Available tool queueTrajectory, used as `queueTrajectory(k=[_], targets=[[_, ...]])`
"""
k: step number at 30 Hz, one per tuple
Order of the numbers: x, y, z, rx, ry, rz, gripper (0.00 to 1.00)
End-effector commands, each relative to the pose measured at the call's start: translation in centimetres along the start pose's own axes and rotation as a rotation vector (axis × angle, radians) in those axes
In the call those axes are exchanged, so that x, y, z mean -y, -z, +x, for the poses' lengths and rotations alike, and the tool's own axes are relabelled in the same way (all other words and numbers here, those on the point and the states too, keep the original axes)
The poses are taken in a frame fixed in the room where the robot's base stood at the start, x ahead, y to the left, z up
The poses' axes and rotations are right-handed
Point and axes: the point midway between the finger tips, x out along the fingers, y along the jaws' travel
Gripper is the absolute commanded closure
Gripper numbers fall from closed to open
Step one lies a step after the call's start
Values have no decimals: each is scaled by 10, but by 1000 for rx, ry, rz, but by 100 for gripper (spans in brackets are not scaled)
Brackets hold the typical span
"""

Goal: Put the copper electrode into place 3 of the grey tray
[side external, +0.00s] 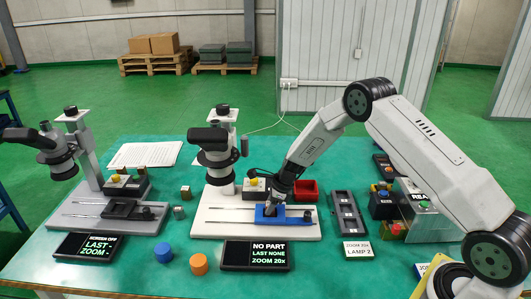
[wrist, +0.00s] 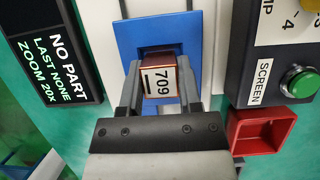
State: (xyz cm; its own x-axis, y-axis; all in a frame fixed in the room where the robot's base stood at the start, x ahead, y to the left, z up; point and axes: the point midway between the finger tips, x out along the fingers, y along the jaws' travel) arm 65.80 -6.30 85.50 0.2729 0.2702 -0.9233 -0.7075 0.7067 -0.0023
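In the side view my gripper (side external: 270,210) is low at the blue holder (side external: 295,214) and hides the electrode. A dark grey tray (side external: 334,198) with several places lies right of that base; its place numbers are unreadable.
The screen (side external: 256,256) in front reads NO PART, LAST NONE, ZOOM 20x. A red bin (side external: 306,190) and a button box (wrist: 280,60) stand close by. The middle microscope (side external: 217,155) rises left of my gripper. A card (side external: 357,249) reads ZOOM 20x, LAMP 2.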

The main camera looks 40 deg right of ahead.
Motion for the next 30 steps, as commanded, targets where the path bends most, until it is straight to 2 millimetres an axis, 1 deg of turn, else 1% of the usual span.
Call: queueTrajectory(k=[17,20,26,30], targets=[[1,-2,-4,1,2,-1,100],[1,-4,-9,1,1,-1,100],[2,-12,-27,2,2,-1,100],[-6,-11,-42,0,0,1,100]])
